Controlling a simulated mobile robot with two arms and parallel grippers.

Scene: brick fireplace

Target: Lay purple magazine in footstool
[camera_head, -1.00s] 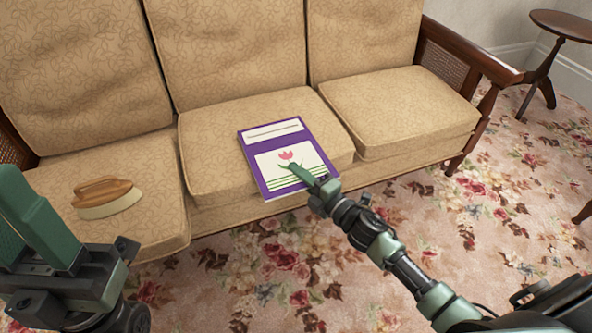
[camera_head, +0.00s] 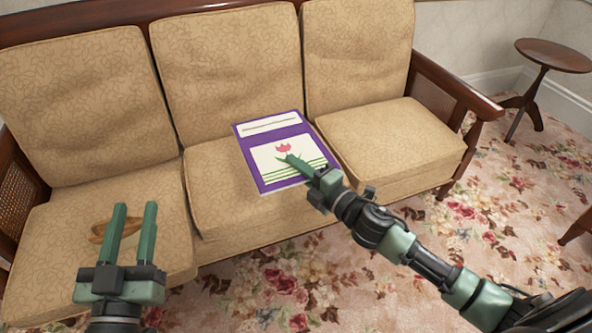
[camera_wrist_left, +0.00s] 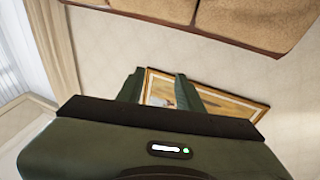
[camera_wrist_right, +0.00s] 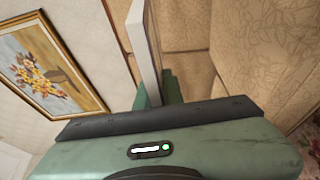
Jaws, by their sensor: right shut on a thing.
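The purple magazine (camera_head: 270,143) has a white title band and a pink tulip picture. In the head view it covers part of the sofa's middle seat cushion and the foot of its backrest, and looks raised off the cushion. My right gripper (camera_head: 300,168) is shut on its near right edge. In the right wrist view the magazine (camera_wrist_right: 142,40) shows edge-on, rising from between the fingers. My left gripper (camera_head: 135,208) is open and empty, its two fingers apart, in front of the left seat cushion. I see no footstool in any view.
A brown wooden-handled object (camera_head: 101,230) lies on the left seat cushion, partly behind my left fingers. The sofa (camera_head: 400,150) fills the middle. A small round table (camera_head: 552,55) stands at the right. The floral carpet (camera_head: 440,235) in front is open.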

